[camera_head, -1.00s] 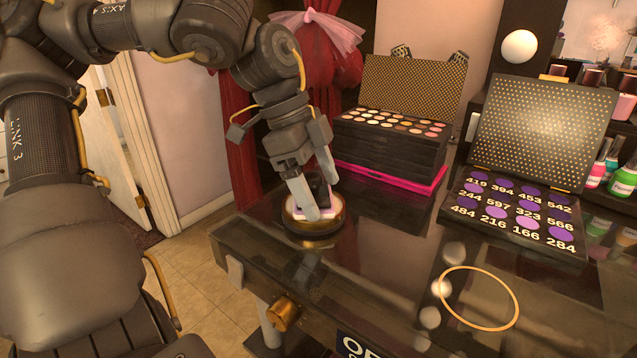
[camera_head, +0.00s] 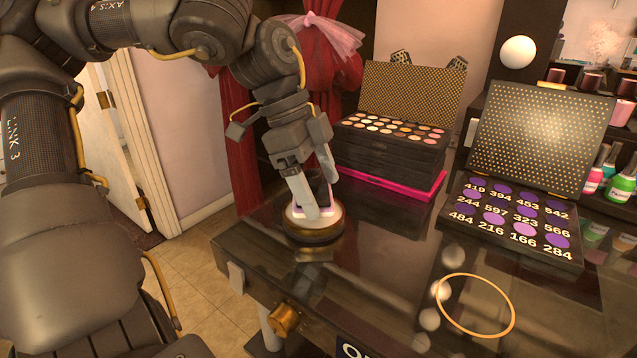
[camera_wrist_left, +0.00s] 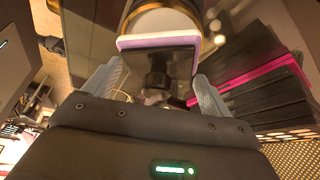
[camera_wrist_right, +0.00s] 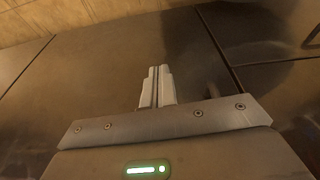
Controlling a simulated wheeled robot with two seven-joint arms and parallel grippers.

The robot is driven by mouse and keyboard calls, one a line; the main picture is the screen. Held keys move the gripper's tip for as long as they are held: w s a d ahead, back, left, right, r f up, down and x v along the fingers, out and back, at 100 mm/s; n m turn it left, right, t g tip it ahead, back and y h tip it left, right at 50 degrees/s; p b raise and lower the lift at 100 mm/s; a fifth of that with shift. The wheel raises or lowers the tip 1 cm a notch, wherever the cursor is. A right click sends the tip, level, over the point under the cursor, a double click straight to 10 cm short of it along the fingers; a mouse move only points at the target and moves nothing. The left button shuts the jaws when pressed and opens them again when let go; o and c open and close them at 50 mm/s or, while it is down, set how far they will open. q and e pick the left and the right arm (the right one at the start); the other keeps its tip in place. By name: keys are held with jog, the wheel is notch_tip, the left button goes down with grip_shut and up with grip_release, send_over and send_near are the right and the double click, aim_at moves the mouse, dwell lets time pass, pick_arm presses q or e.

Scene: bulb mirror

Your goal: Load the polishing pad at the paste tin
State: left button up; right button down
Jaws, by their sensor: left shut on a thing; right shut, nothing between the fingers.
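The round paste tin (camera_head: 314,234), with a brass-coloured side and a pale top, stands near the left corner of the dark glossy table. My left gripper (camera_head: 313,208) points down over it and is shut on the polishing pad (camera_head: 326,200), a pale lilac-and-white square block with a dark handle. The pad is at the tin's top; whether it touches the paste is hard to tell. In the left wrist view the pad (camera_wrist_left: 158,42) sits between the fingers, against the tin (camera_wrist_left: 165,18). My right gripper (camera_wrist_right: 157,88) is shut and empty in the right wrist view, above a dark surface.
A stacked makeup case (camera_head: 395,150) with a pink base stands behind the tin. An open palette (camera_head: 515,215) with numbered purple pans lies at the right. A gold ring (camera_head: 476,305) shows on the front tabletop. The table between tin and palette is clear.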

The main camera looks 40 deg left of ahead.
aim_at(319, 172)
pick_arm(q)
notch_tip(319, 172, up, 3)
jog(key=shift+r+p, duration=0.2)
jog(key=shift+p, duration=0.9)
jog(key=shift+w+d+r+p, duration=0.15)
jog(key=shift+w+r+p, duration=0.1)
jog(key=shift+r+p, duration=0.45)
jog(key=shift+r, duration=0.4)
jog(key=shift+f, duration=0.1)
